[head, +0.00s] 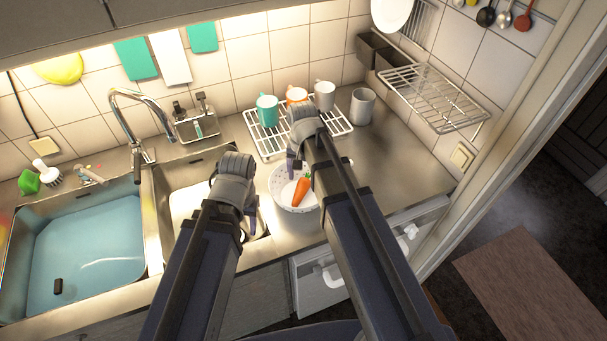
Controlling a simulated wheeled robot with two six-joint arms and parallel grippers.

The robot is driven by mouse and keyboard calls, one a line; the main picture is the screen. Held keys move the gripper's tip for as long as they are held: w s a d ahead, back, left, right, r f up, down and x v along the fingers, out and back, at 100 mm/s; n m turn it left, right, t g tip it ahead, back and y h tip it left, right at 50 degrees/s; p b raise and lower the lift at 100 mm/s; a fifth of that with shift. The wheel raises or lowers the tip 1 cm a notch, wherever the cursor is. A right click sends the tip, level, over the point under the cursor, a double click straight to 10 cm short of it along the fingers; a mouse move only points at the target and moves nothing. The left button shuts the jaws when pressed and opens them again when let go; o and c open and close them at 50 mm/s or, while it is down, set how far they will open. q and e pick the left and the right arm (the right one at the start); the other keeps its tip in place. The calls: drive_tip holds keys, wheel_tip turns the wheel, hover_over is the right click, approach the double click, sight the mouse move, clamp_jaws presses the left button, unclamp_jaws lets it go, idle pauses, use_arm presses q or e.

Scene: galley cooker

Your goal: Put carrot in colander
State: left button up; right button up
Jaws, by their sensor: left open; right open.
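The orange carrot (302,191) with a green top lies inside the white colander (281,200), which stands on the counter right of the sinks. My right gripper (294,172) is open over the colander, above and beside the carrot; its arm covers the colander's right part. My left gripper (251,222) is open over the front right of the empty-looking sink, left of the colander. Its arm hides part of that sink.
A wire rack (263,146) with a teal mug (267,111) and other cups stands behind the colander. A grey cup (362,106) stands to its right. The left sink (88,243) holds bluish water. A tap (140,110) rises behind the sinks. Counter to the right is clear.

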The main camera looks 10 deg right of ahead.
sight(303, 181)
wheel_tip(303, 181, up, 13)
drive_tip(key=p, duration=1.2)
drive_tip(key=s+a+n, duration=0.3)
drive_tip(key=s+n, duration=0.1)
drive_tip(key=s, duration=0.2)
drive_tip(key=s+a+n+h, duration=0.1)
drive_tip(key=s+a+n, duration=0.2)
drive_tip(key=s+n, duration=0.2)
drive_tip(key=shift+s+a+f, duration=0.25)
drive_tip(key=shift+s, duration=1)
